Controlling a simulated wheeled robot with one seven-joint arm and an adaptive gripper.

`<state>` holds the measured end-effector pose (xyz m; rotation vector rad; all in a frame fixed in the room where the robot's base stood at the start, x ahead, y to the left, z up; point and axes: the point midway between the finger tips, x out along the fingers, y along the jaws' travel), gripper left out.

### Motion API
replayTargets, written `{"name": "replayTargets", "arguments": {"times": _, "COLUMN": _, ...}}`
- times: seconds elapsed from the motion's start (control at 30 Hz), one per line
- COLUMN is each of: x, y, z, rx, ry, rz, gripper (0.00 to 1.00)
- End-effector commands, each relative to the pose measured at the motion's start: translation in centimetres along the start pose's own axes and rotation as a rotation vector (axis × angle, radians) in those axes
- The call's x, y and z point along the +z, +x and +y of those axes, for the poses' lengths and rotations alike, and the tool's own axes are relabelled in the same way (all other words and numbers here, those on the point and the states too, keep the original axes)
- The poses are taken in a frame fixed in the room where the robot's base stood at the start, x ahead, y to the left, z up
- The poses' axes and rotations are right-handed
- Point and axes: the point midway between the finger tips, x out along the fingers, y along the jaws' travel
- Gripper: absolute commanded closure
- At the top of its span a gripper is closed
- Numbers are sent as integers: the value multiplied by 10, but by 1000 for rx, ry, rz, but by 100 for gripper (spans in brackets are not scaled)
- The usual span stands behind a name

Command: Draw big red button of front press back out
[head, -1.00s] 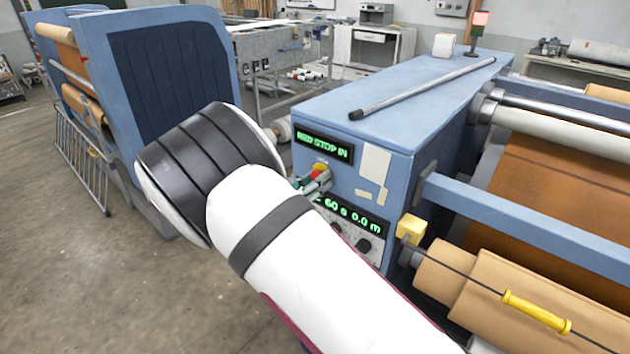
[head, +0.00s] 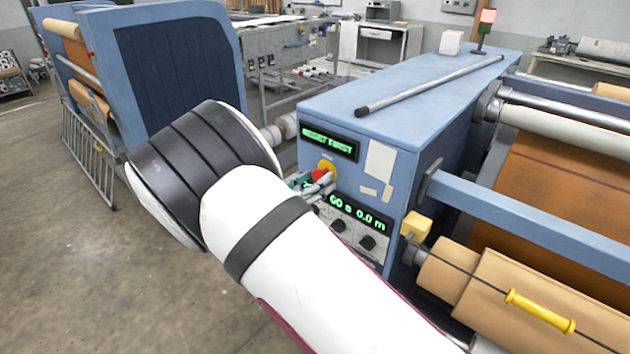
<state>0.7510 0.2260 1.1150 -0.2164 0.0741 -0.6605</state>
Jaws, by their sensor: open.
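The big red button (head: 320,175) sits on a yellow surround (head: 328,166) on the end face of the front blue press (head: 400,110). My gripper (head: 322,184) is at the button, with grey fingertips just in front of and below it. The fingers are open, and I cannot tell whether they touch the button. My own white and black arm hides most of the gripper and the panel's lower left. A green part (head: 303,181) shows beside the fingers. The upper green display (head: 329,140) appears to read "RESET FIRST".
A lower display (head: 360,213) and black knobs (head: 367,242) are under the button. A yellow block (head: 416,226) and a brown roll (head: 500,290) stand out at right. A long bar (head: 430,85) lies on the press top. Open floor is at left.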

Motion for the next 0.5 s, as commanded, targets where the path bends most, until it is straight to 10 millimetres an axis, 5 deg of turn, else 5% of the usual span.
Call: {"name": "replayTargets", "arguments": {"times": 0.5, "x": 0, "y": -92, "z": 1, "rx": 4, "ry": 0, "rz": 1, "gripper": 46}}
